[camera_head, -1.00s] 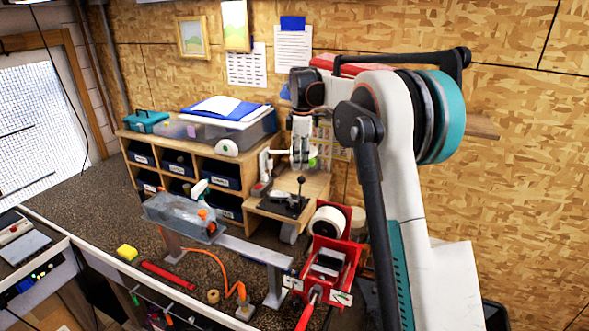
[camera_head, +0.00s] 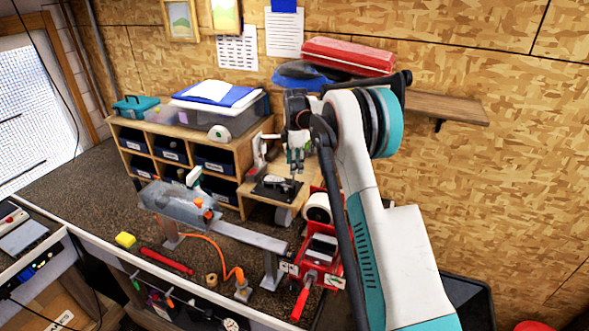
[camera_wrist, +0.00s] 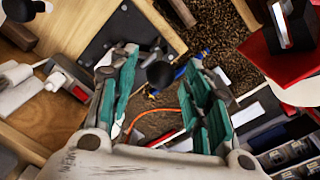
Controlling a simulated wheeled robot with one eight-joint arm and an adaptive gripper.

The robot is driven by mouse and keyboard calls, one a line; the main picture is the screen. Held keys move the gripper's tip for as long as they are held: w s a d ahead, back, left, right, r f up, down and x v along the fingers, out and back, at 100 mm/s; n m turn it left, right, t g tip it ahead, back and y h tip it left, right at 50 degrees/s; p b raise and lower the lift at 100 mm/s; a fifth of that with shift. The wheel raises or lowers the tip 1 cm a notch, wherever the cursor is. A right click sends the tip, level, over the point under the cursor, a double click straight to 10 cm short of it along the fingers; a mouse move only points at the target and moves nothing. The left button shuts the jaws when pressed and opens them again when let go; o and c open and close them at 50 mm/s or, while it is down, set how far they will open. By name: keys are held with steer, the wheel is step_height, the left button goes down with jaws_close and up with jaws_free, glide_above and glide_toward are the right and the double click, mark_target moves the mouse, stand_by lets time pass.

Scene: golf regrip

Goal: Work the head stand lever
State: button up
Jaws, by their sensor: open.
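The head stand has a black base plate (camera_head: 272,189) on a small wooden shelf. The plate also shows in the wrist view (camera_wrist: 122,32). Its lever ends in a round black knob (camera_wrist: 160,74), seen in the wrist view between my fingers. My gripper (camera_wrist: 163,98) is open, with its teal-padded fingers on either side of the knob and a gap visible on both sides. In the head view my gripper (camera_head: 296,160) points down just above the plate. There it hides most of the lever, and I cannot tell the exact height of the fingertips against the knob.
A white and grey press-like tool (camera_head: 258,160) stands left of my gripper. A red machine (camera_head: 317,262) with a white roll (camera_head: 317,207) stands at front right. Cubbies with dark bins (camera_head: 214,162) stand behind left.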

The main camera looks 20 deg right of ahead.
steer(key=shift+w+f, duration=0.1)
steer(key=shift+f, duration=1.7)
jaws_close()
